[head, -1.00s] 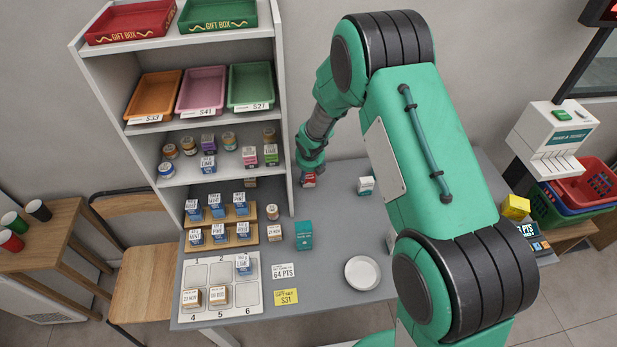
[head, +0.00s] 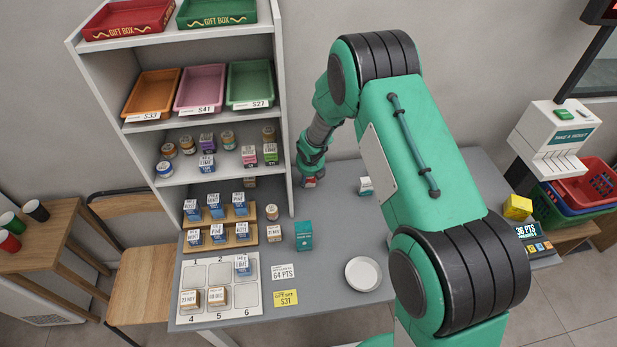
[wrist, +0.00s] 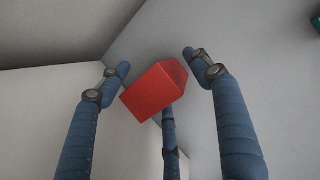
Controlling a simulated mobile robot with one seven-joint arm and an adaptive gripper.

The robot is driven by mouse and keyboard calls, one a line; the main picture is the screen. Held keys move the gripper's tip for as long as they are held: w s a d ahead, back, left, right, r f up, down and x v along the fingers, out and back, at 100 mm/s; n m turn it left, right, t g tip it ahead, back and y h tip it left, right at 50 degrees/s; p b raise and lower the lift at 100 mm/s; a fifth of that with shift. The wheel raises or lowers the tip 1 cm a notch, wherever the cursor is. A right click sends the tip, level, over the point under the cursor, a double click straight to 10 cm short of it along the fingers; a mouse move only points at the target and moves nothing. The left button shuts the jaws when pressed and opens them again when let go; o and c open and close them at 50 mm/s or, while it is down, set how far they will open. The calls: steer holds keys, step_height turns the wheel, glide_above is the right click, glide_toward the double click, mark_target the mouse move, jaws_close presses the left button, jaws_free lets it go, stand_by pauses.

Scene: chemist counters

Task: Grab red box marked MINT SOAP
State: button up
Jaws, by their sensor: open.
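A red box (head: 310,182) stands on the grey counter just right of the shelf unit, partly hidden under my gripper; its marking is too small to read. In the wrist view the red box (wrist: 152,92) shows plain red faces, with no lettering visible. My gripper (head: 311,174) is right above and around the box. In the wrist view its blue fingers (wrist: 157,62) are spread, one on each side of the box and one behind it. Gaps show between the side fingers and the box. The jaws are open and hold nothing.
The white shelf unit's right side panel (head: 282,120) stands close to my gripper's left. A white plate (head: 363,273) and a teal box (head: 304,235) are nearer the front. The counter between is clear.

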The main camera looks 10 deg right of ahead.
steer(key=c, duration=1.5)
steer(key=shift+r, duration=0.1)
steer(key=shift+r+p, duration=0.75)
steer(key=shift+r, duration=1)
steer(key=s, duration=0.5)
steer(key=s+d+r+b, duration=0.1)
steer(key=s, duration=0.4)
steer(key=s+b, duration=0.1)
steer(key=s, duration=0.5)
steer(key=shift+d+r, duration=0.15)
steer(key=shift+d, duration=0.1)
